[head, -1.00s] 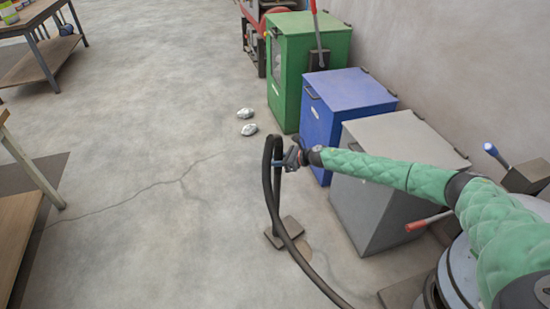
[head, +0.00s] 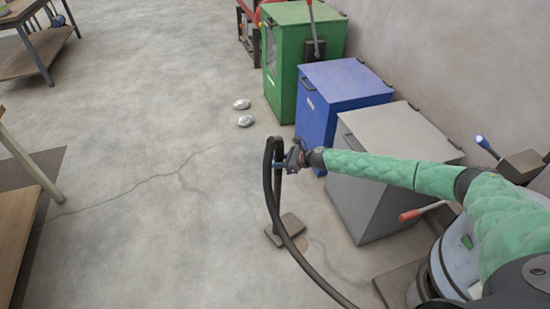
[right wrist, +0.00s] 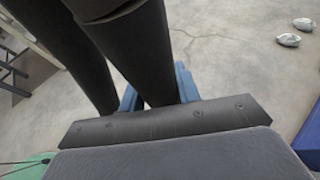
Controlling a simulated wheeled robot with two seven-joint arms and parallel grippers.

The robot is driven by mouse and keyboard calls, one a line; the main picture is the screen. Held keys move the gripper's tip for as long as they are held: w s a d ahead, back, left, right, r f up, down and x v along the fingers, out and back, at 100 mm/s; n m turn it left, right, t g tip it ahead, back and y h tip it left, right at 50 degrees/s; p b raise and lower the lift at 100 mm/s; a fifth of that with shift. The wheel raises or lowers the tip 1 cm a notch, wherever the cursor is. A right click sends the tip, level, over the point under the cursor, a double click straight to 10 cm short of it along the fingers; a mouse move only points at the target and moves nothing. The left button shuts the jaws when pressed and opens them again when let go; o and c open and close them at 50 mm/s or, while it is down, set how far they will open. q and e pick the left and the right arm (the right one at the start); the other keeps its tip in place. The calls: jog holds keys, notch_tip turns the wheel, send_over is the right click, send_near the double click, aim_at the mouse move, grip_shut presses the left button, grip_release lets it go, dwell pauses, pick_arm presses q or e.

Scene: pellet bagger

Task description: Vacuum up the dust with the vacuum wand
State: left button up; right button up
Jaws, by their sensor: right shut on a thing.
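The vacuum wand (head: 278,191) is a dark upright tube with a flat rectangular foot (head: 284,231) at floor level. Its black hose (head: 268,195) loops over the top and runs down to the lower right. My right gripper (head: 281,166) is shut on the wand near its upper end. In the right wrist view its blue fingers (right wrist: 160,90) are on either side of a dark tube (right wrist: 140,50). A faint tan patch (head: 314,246), possibly dust, lies on the floor just right of the foot, partly hidden behind the hose. My left gripper is not in view.
Green (head: 309,70), blue (head: 343,85) and grey (head: 385,145) cabinets line the right wall. A grey drum (head: 455,255) stands at lower right. Two silvery lumps (head: 243,112) lie on the floor. Tables (head: 22,215) stand at left. The middle floor is clear.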

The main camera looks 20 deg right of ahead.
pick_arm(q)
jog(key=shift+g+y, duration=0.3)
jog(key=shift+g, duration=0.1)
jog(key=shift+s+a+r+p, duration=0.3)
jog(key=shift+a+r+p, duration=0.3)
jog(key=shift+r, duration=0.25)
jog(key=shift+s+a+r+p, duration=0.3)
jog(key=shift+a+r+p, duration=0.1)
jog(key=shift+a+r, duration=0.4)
pick_arm(e)
jog(key=s, duration=1.6)
jog(key=shift+s+d, duration=0.2)
jog(key=shift+d, duration=0.1)
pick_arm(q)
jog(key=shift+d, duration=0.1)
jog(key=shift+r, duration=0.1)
pick_arm(e)
jog(key=shift+s+a+r, duration=0.1)
